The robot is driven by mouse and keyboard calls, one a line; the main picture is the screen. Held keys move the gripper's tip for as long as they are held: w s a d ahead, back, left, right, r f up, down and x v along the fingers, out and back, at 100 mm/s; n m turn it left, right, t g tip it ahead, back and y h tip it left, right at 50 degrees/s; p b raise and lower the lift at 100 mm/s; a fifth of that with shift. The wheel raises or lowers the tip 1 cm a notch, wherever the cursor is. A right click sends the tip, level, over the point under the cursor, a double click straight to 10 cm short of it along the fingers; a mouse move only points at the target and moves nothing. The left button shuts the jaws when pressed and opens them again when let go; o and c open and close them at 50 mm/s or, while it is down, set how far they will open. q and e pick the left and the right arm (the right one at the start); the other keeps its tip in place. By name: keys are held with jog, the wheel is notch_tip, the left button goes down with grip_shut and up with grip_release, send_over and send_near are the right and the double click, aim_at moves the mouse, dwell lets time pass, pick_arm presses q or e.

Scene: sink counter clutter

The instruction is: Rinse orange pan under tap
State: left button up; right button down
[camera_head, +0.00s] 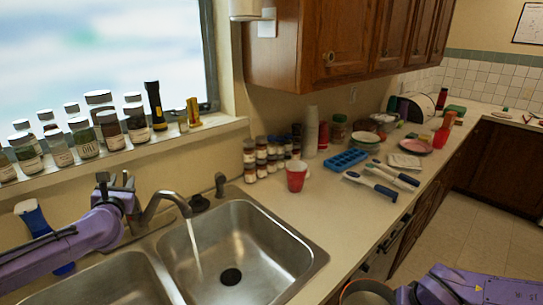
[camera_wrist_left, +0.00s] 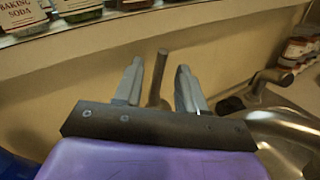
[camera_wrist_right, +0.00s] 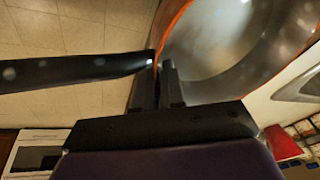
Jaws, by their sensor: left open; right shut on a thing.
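The orange pan (camera_head: 367,286) is only partly in view at the bottom edge of the head view, low in front of the counter. The right wrist view shows its orange rim and grey inside (camera_wrist_right: 225,45), with a black handle (camera_wrist_right: 70,70) reaching left. My right gripper (camera_wrist_right: 158,75) is shut on the pan where handle and rim meet. The tap (camera_head: 165,200) is running, and water falls into the right basin (camera_head: 255,235). My left gripper (camera_head: 115,183) is open at the tap's lever (camera_wrist_left: 157,80), which stands between its fingers in the left wrist view.
A red cup (camera_head: 296,176), a blue ice tray (camera_head: 345,160) and utensils (camera_head: 370,186) stand right of the sink. Several jars (camera_head: 86,138) line the windowsill above the tap. The right basin is empty apart from the water stream.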

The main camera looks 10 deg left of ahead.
aim_at(124, 177)
pick_arm(q)
jog(key=x, duration=0.3)
jog(key=shift+d, duration=0.15)
pick_arm(e)
jog(key=shift+r, duration=0.25)
pick_arm(q)
jog(key=shift+w+a, duration=0.35)
jog(key=shift+w, duration=0.1)
pick_arm(e)
jog(key=shift+r, duration=0.1)
pick_arm(q)
jog(key=shift+c, duration=0.3)
